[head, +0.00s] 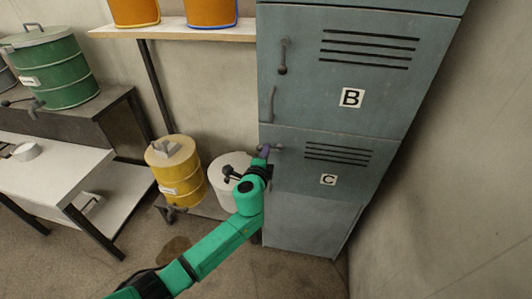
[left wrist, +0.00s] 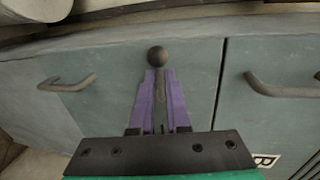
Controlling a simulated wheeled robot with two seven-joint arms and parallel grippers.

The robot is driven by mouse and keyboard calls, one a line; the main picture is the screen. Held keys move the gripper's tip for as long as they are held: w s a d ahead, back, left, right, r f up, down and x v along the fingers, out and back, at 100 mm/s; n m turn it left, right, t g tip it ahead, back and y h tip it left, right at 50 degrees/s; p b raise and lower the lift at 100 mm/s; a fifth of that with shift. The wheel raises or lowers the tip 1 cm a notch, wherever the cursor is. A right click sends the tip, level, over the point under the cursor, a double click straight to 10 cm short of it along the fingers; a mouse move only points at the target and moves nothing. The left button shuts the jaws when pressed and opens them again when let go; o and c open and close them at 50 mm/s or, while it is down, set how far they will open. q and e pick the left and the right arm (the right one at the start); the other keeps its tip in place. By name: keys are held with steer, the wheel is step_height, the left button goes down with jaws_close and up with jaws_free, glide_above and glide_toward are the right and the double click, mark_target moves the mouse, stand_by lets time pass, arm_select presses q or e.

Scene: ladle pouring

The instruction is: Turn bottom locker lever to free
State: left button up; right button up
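The bottom locker door, marked C (head: 328,180), is blue-grey and closed. Its grey lever (head: 279,148) lies roughly level near the door's left edge, its outer end partly hidden by my gripper. My left gripper (head: 264,152), with purple fingers, is at that lever. In the left wrist view the lever's round dark knob (left wrist: 157,56) sits right at the tips of the purple fingers (left wrist: 159,88), in line with them. Whether the fingers press on the lever cannot be told. My right gripper is in neither view.
Locker door B (head: 351,98), with its own lever (head: 283,57) and handle (head: 271,103), is above. A yellow drum (head: 180,178) and a white container (head: 225,190) stand left of the locker. A white table (head: 45,170) is farther left. Floor at lower right is clear.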

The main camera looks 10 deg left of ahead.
arm_select(q)
steer(key=o, duration=0.3)
steer(key=shift+s, duration=0.1)
steer(key=s+r, duration=0.1)
steer(key=s, duration=0.3)
steer(key=s+r, duration=0.1)
steer(key=s, duration=0.4)
steer(key=s+r, duration=0.1)
steer(key=s, duration=0.4)
steer(key=shift+f, duration=0.1)
